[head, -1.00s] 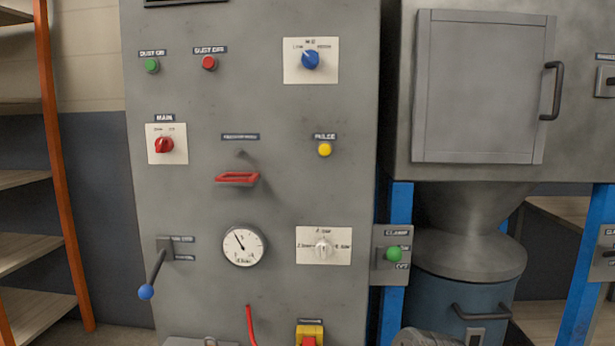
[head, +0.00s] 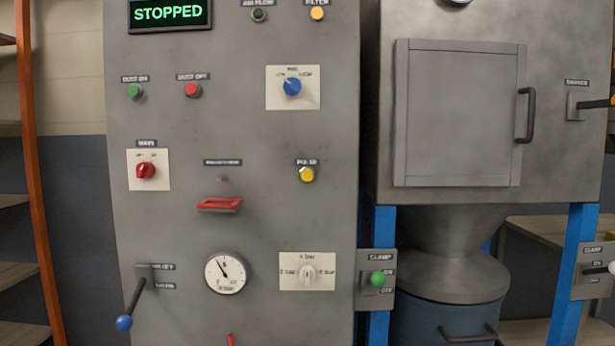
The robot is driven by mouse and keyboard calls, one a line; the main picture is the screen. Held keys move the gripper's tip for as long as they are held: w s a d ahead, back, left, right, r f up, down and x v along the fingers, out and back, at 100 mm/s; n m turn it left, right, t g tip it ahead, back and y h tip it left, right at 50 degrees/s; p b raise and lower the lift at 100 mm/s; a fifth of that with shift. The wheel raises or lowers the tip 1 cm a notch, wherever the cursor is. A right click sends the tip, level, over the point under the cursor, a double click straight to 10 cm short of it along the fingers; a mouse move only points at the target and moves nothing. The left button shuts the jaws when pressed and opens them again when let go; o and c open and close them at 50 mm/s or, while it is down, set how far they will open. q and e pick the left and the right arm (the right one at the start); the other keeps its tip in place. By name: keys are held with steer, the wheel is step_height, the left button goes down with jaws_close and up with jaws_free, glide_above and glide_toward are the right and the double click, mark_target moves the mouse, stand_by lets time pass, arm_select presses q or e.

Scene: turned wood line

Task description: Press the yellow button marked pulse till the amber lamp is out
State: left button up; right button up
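The yellow button (head: 307,174) sits on the grey control panel (head: 260,215), under a dark label that seems to read PULSE. A small pale mark shows on its upper left; I cannot tell what it is. The amber lamp (head: 317,13) at the top of the panel, under the FILTER label, looks lit. A dark green lamp (head: 259,15) labelled AIR FLOW is left of it. Neither of my grippers is in view.
A green display (head: 168,13) reads STOPPED. A blue knob (head: 292,87), a red handle (head: 219,204), a gauge (head: 226,273) and a blue-tipped lever (head: 133,305) stick out or sit around the button. A closed grey door (head: 458,115) is at right. The space before the panel looks clear.

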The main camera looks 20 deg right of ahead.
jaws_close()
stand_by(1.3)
